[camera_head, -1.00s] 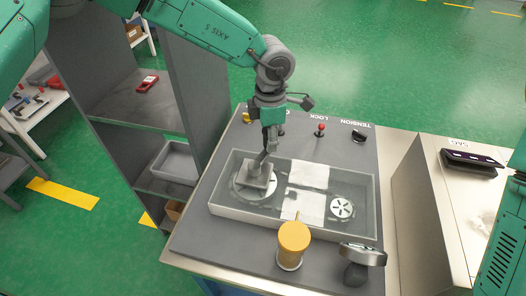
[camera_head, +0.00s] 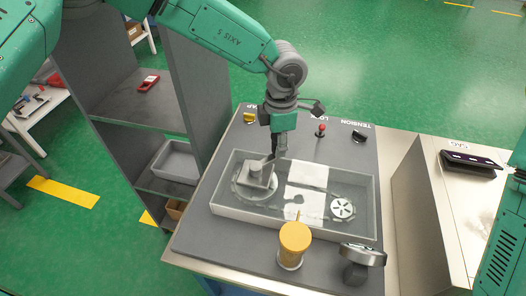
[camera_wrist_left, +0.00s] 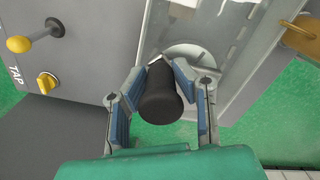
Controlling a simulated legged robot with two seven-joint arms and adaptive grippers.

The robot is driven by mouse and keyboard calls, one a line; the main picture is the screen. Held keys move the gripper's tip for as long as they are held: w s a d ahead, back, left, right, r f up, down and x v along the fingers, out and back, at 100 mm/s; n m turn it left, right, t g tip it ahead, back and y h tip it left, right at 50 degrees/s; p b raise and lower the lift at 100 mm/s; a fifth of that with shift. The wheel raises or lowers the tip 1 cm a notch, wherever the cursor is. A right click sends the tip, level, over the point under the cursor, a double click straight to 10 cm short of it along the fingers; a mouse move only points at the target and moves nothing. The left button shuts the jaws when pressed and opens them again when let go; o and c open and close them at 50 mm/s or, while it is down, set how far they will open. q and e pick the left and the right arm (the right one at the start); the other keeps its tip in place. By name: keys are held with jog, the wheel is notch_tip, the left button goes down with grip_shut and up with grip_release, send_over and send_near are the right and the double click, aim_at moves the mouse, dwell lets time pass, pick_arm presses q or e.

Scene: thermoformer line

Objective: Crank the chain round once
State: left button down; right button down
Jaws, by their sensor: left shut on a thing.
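My left gripper (camera_head: 276,146) is over the left end of a shallow clear-walled tray (camera_head: 228,212) on the grey machine top. In the left wrist view, its blue-padded fingers (camera_wrist_left: 163,84) are shut around a black cylindrical crank handle (camera_wrist_left: 160,98). The grey crank arm (camera_head: 258,182) lies over a round pale wheel (camera_head: 241,190), partly hidden by the gripper. A second spoked wheel (camera_head: 342,208) sits at the tray's right end. A white panel (camera_head: 307,178) lies between the wheels. The chain itself is hard to make out. My right gripper is out of view.
Behind the tray stand a yellow knob (camera_head: 249,114), a red-tipped lever (camera_head: 320,130) and a black knob (camera_head: 359,136). In front are a yellow-capped cylinder (camera_head: 294,240) and a round dial (camera_head: 362,254). A grey shelf unit (camera_head: 187,85) stands left.

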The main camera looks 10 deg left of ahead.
pick_arm(q)
jog(key=shift+s+d+r+p, duration=0.1)
jog(key=shift+s+d+p, duration=0.1)
jog(key=shift+s+d, duration=0.3)
jog(key=shift+s+d+r+p, duration=0.1)
jog(key=shift+s+d+p, duration=0.15)
jog(key=shift+d, duration=0.35)
jog(key=shift+s+f, duration=0.1)
jog(key=shift+a, duration=0.1)
jog(key=shift+s, duration=0.1)
jog(key=shift+s+d+p, duration=0.2)
jog(key=shift+s+d, duration=0.05)
jog(key=shift+s, duration=0.3)
jog(key=shift+s+d+p, duration=0.2)
jog(key=shift+s+d, duration=0.05)
jog(key=shift+s, duration=0.25)
